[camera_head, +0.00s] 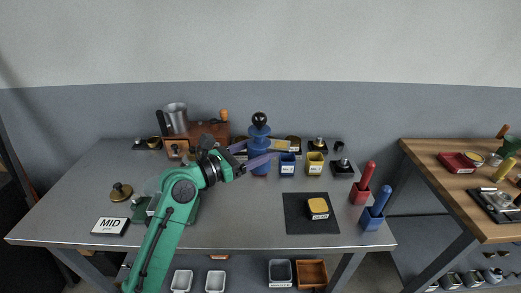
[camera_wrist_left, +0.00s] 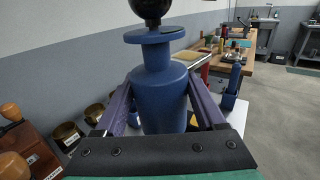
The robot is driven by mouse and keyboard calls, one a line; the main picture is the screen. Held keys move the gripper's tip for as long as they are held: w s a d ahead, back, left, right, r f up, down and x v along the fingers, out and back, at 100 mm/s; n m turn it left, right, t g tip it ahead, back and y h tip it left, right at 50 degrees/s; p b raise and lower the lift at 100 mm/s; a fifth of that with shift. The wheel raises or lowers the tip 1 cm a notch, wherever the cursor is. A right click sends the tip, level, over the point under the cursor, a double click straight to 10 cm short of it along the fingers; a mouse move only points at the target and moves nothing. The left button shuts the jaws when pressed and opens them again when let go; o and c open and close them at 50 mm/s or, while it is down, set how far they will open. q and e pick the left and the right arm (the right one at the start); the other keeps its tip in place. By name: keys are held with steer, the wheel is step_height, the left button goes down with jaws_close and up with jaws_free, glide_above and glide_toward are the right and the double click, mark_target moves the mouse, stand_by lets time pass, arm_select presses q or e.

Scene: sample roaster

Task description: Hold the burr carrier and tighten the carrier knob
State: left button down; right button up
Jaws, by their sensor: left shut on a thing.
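The blue burr carrier (camera_head: 259,133) stands upright near the back middle of the grey table, with the round black carrier knob (camera_head: 260,118) on top. In the left wrist view the carrier body (camera_wrist_left: 160,98) fills the middle, below a wide blue flange, and the knob (camera_wrist_left: 152,9) is cut off by the top edge. My left gripper (camera_head: 261,154) is shut on the carrier body, one purple finger on each side. Whether the carrier's base touches the table is unclear. My right gripper is in neither view.
Blue (camera_head: 287,168) and yellow (camera_head: 314,168) bins stand right of the carrier. A dark mat (camera_head: 295,222) holds a yellow-topped block. Red (camera_head: 359,194) and blue (camera_head: 371,220) holders with handles stand at the right edge. A wooden grinder (camera_head: 205,133) is behind left. The front middle table is clear.

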arm_select(q)
steer(key=shift+f+b, duration=4.9)
steer(key=shift+f, duration=4.7)
steer(key=shift+f, duration=0.2)
steer(key=shift+f, duration=0.1)
steer(key=shift+s, duration=0.1)
